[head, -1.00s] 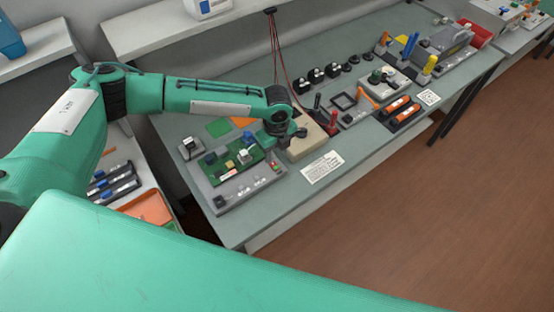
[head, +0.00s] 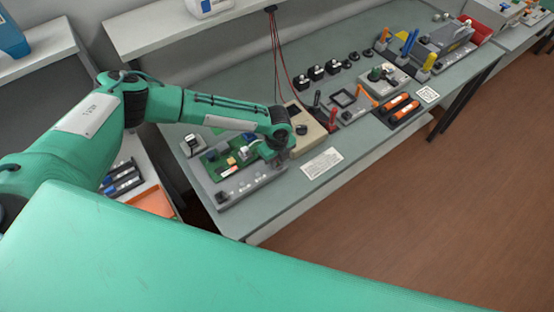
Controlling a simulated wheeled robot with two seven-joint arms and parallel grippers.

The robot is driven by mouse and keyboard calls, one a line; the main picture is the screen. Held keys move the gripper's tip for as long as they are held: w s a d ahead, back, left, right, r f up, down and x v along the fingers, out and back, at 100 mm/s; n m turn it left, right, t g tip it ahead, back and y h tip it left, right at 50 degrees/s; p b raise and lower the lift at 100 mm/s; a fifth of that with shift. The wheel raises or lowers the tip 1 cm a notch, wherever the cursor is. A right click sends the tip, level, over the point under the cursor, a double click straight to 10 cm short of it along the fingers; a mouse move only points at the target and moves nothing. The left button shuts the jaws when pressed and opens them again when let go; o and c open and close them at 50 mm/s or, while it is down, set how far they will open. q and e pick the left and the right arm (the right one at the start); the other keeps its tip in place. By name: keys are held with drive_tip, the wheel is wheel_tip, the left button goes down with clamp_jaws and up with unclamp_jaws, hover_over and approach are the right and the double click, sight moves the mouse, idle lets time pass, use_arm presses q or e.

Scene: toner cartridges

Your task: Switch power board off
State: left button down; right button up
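The power board (head: 222,187) is a grey base near the bench's left end. A green circuit board with blue, yellow and white parts sits on it, and small controls line its front strip. My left arm reaches in from the left, and my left gripper (head: 272,157) is down at the board's right end, by the controls there. The wrist hides the fingers and the spot under them, so I cannot tell whether they are open or touching a switch. My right gripper is not in view.
A beige box (head: 302,128) stands just right of the wrist, with red and black leads hanging near it. A white label (head: 322,163) lies at the bench's front edge. Black connectors, orange-handled tools (head: 398,108) and a grey machine fill the bench further right.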

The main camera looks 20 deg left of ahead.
use_arm(q)
drive_tip(key=shift+a+f+g+h+b, duration=0.2)
drive_tip(key=shift+g+h+b, duration=0.15)
drive_tip(key=shift+b, duration=0.25)
drive_tip(key=shift+w+a+g+h+b, duration=0.15)
drive_tip(key=shift+g+h+b, duration=0.2)
drive_tip(key=shift+h+b, duration=0.25)
drive_tip(key=shift+r+h+b, duration=0.25)
drive_tip(key=shift+b, duration=0.05)
drive_tip(key=shift+w, duration=0.1)
drive_tip(key=c, duration=1.3)
unclamp_jaws()
